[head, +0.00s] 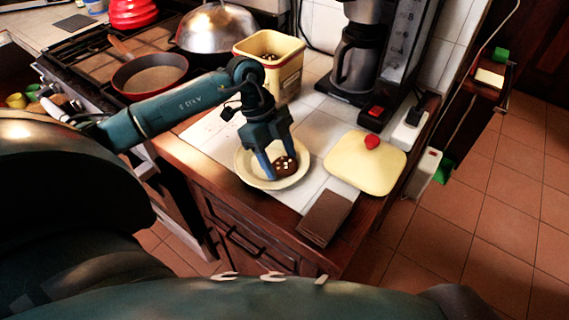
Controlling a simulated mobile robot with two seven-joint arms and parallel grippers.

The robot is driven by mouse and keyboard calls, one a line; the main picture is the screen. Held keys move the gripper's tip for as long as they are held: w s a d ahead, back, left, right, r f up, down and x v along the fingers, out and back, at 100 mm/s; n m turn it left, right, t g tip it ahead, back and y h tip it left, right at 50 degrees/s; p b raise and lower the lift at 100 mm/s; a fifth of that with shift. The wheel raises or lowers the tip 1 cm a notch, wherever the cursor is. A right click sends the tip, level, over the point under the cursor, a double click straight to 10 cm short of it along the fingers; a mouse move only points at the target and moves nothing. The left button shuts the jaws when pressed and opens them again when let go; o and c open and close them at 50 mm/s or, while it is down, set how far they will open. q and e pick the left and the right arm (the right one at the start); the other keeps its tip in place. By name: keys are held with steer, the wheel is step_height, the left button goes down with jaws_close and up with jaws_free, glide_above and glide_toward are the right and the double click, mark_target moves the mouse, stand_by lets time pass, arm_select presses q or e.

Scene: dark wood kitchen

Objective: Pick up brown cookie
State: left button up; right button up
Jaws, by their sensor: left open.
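A brown cookie (285,166) with light bits on top lies in a cream plate (298,181) on the white tiled counter. My left gripper (281,171) points down over the plate. Its blue fingers are apart, one on the left of the cookie and one at its right side. They partly hide the cookie, and I cannot tell whether they touch it. My right gripper does not show.
A cream cutting board (350,165) with a red item (372,142) is right of the plate. A brown flat block (325,218) lies at the counter's front edge. A cream tin (285,78), a coffee maker (350,75) and a pan (150,78) stand behind.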

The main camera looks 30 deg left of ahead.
mark_target(279, 161)
arm_select(q)
steer(key=c, duration=0.6)
steer(key=shift+r, duration=0.15)
step_height(279, 161, up, 10)
steer(key=shift+f, duration=0.1)
stand_by(0.4)
